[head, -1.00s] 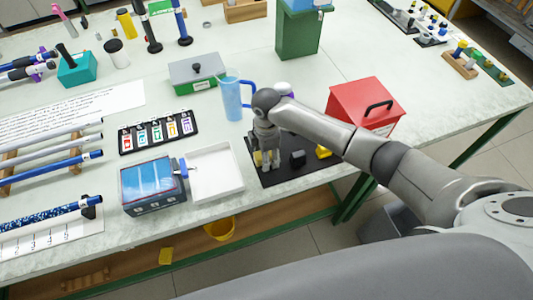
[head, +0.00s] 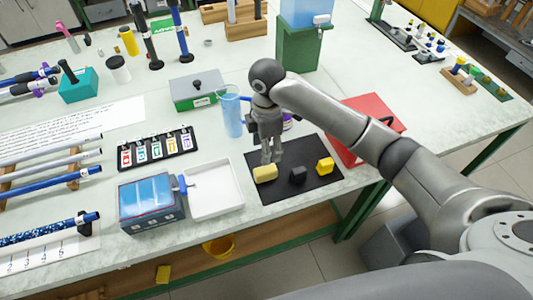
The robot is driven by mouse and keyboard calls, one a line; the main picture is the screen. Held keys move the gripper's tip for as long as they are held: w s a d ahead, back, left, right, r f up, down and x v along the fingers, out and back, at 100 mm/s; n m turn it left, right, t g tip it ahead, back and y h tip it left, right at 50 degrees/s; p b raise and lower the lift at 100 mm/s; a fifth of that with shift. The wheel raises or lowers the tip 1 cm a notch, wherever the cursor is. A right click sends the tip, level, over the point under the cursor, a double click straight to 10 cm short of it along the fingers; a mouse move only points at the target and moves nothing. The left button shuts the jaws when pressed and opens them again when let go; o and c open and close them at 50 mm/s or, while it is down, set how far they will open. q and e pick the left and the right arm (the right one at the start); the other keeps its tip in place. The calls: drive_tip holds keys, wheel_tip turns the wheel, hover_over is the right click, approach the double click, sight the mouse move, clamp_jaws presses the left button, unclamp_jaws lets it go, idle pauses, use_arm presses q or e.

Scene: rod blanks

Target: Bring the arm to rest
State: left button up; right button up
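My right arm comes in from the right, and its gripper (head: 271,160) points down above the black mat (head: 290,190) near the table's front edge. The two fingertips sit close together and nothing shows held. Whether they are fully shut is hard to see. A pale yellow block (head: 265,174) lies on the mat just below the fingertips and looks apart from them. My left gripper is out of view.
A red box (head: 362,125) is partly hidden behind my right arm. A blue jug (head: 232,116), a white tray (head: 214,190) and a blue-topped box (head: 150,203) stand left of the gripper. A green stand (head: 298,50) is behind it.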

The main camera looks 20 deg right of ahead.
idle(0.5)
drive_tip(key=s+a+f+m+y, duration=0.1)
drive_tip(key=s+a+f+m, duration=0.1)
drive_tip(key=s, duration=0.1)
drive_tip(key=s+a+f+m+t+y, duration=0.1)
drive_tip(key=s+a+f+m, duration=0.1)
drive_tip(key=s, duration=0.2)
drive_tip(key=s+a+f+m, duration=0.1)
drive_tip(key=s+f, duration=0.2)
drive_tip(key=s, duration=0.1)
drive_tip(key=shift+s+a+f+m+t+y, duration=0.1)
drive_tip(key=shift+s+a+m+t+y, duration=0.1)
drive_tip(key=shift+a+m+t+y, duration=0.2)
drive_tip(key=s+d+m+t+h, duration=0.2)
drive_tip(key=s+d+m, duration=0.85)
drive_tip(key=s, duration=0.25)
wheel_tip(320, 180, down, 26)
drive_tip(key=s+g, duration=0.1)
drive_tip(key=s, duration=0.1)
drive_tip(key=s+d+f, duration=0.1)
drive_tip(key=s+f, duration=0.7)
drive_tip(key=s+d+f+g, duration=0.1)
drive_tip(key=s+d+f, duration=0.1)
drive_tip(key=s+f, duration=0.6)
drive_tip(key=shift+s+d+f+g+h, duration=0.3)
drive_tip(key=shift+s+h, duration=0.1)
drive_tip(key=shift+s, duration=0.1)
